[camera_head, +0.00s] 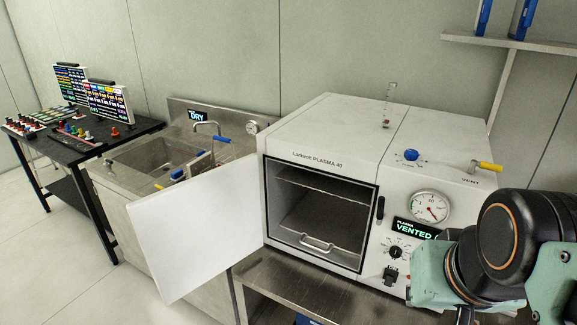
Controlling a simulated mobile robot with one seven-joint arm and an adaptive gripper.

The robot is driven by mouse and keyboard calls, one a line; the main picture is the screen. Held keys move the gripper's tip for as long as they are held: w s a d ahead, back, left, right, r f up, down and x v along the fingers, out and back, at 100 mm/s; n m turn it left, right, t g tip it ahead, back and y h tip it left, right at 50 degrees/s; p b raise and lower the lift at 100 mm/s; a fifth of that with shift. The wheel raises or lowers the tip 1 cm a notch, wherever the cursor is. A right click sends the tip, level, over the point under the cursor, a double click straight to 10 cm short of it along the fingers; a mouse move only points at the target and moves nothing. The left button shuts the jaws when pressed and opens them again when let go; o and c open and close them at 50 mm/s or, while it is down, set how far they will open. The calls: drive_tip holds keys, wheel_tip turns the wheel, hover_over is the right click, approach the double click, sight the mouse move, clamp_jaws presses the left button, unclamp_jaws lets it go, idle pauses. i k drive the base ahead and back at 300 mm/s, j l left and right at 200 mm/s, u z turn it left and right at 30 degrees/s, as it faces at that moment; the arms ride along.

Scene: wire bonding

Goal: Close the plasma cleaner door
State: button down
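The open chamber (320,212) shows a shelf inside and a tray with a handle (317,243) near the bottom. A green display (416,230) reads "VENTED". My arm is at the lower right, in front of the cleaner's right side. My gripper's fingers are not in view.
A metal sink (150,154) with a tap and a "DRY" display stands left of the cleaner, behind the door. A black table (85,140) with screens is at the far left. A yellow-handled vent valve (489,166) sticks out on the cleaner's top right. The floor at the lower left is clear.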

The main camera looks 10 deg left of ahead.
sight(189, 232)
drive_tip(key=j+z, duration=0.5)
drive_tip(key=j, duration=0.25)
drive_tip(key=k+j+z, duration=0.15)
drive_tip(key=j+z, duration=0.3)
drive_tip(key=j, duration=0.3)
drive_tip(key=k+j, duration=0.1)
drive_tip(key=j, duration=0.3)
drive_tip(key=k+j+z, duration=0.1)
drive_tip(key=j, duration=0.3)
drive_tip(key=k+j, duration=0.1)
drive_tip(key=j, duration=0.3)
drive_tip(key=k+j+z, duration=0.1)
drive_tip(key=j, duration=0.3)
